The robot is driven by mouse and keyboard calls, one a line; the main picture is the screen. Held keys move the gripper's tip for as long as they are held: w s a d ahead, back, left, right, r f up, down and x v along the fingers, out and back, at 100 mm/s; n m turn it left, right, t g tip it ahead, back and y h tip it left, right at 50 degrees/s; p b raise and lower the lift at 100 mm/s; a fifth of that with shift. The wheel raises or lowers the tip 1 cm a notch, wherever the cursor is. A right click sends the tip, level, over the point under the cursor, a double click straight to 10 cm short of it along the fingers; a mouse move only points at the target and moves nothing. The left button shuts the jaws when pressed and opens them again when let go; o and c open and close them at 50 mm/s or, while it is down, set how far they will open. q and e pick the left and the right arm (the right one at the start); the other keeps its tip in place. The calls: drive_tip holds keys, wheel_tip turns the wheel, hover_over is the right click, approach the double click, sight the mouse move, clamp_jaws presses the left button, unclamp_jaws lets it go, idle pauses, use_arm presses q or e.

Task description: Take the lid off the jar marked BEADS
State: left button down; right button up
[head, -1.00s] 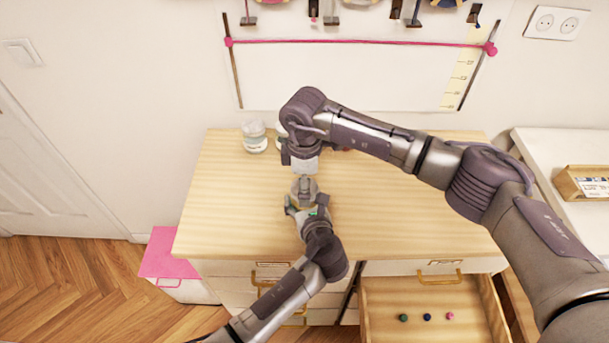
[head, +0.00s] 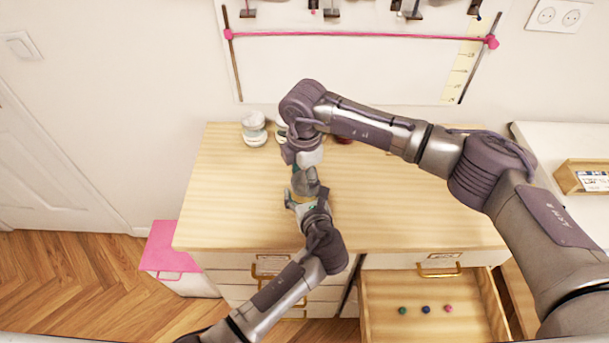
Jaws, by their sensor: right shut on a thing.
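A small jar (head: 298,182) is on the wooden dresser top, mostly hidden between my two grippers. Its marking cannot be read here. My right gripper (head: 310,177) reaches down onto the jar's top from above and is shut on what seems to be its lid, which the fingers hide. My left gripper (head: 305,200) is at the jar's near side, low over the dresser top, with its fingers beside the jar. Whether they press on the glass cannot be told.
A white-lidded jar (head: 254,130) stands at the back left of the dresser top (head: 225,205); another is partly hidden behind my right wrist. An open drawer (head: 425,325) at front right holds three small coloured balls. The dresser top's left side is clear.

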use_arm(q)
drive_tip(key=shift+f, duration=0.15)
use_arm(e)
drive_tip(key=n, duration=1.3)
drive_tip(key=shift+n, duration=0.3)
drive_tip(key=n, duration=1)
drive_tip(key=shift+n, duration=0.4)
drive_tip(key=n, duration=0.8)
drive_tip(key=shift+r+n, duration=0.1)
drive_tip(key=shift+n, duration=0.3)
drive_tip(key=n, duration=0.6)
drive_tip(key=shift+s, duration=0.1)
drive_tip(key=n, duration=0.4)
drive_tip(key=shift+n, duration=0.3)
drive_tip(key=n, duration=0.4)
drive_tip(key=shift+n, duration=0.3)
